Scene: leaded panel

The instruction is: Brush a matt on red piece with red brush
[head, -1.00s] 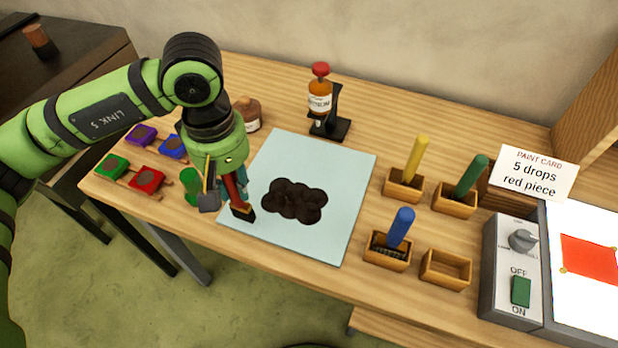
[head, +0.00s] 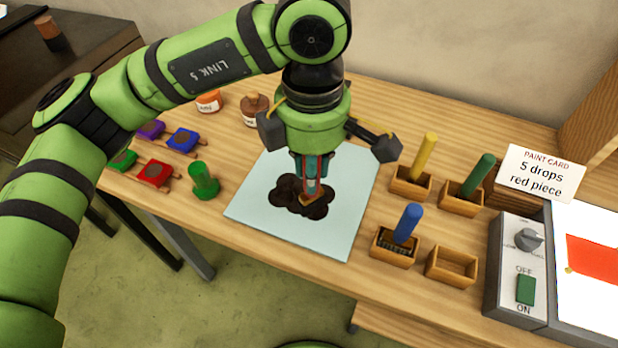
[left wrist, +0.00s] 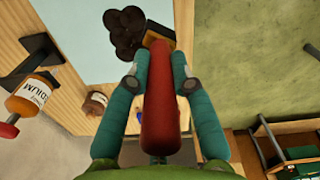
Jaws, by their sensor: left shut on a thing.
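My left gripper (head: 312,182) is shut on the red brush, whose red handle (left wrist: 160,115) runs between the two teal fingers in the left wrist view. In the head view the brush's lower end is over the dark puddle (head: 290,200) on the pale plate (head: 340,235). In the left wrist view its dark bristles (left wrist: 157,37) are beside or on the puddle's edge (left wrist: 126,28); whether they touch is unclear. A red piece (head: 597,258) lies on the white lit panel at the right edge of the head view, partly cut off. My right gripper is not in view.
Yellow, green and blue brushes (head: 407,222) stand in wooden holders; one holder (head: 451,266) is empty. A control box (head: 519,262) and paint card (head: 540,172) are at right. Small colour blocks (head: 152,174) and a green stamp-like object (head: 203,180) are left. A medium bottle (left wrist: 36,94) stands nearby.

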